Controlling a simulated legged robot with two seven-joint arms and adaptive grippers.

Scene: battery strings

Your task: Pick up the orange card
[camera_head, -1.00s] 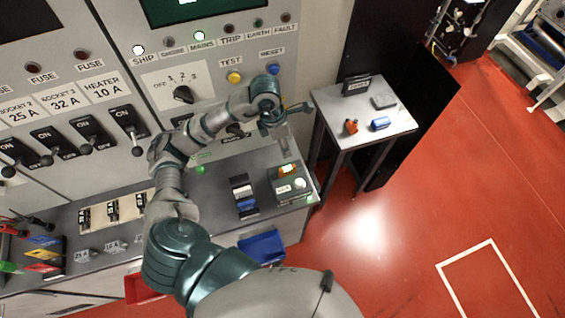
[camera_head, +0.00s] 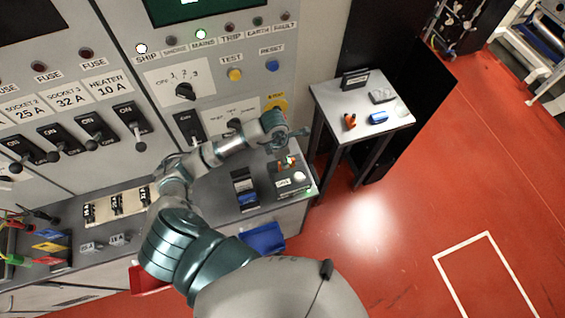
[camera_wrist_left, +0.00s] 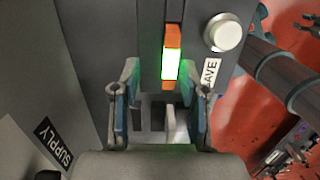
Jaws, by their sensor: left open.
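The orange card (camera_wrist_left: 172,35) stands in a grey box in the left wrist view, with a bright green lit patch across its middle and orange at both ends. In the head view the orange card (camera_head: 281,167) is partly hidden by my left gripper (camera_head: 289,158). The grey box (camera_head: 293,182) sits at the right end of the bench. My left gripper (camera_wrist_left: 163,95) is open, its fingers on either side of the card's lower end in the picture. I cannot tell whether they touch it. My right gripper is not in view.
A white round knob (camera_wrist_left: 227,33) is close right of the card. A black and blue device (camera_head: 245,190) stands left of the box. The control panel (camera_head: 215,95) rises behind. A small side table (camera_head: 335,103) with several items is at the right.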

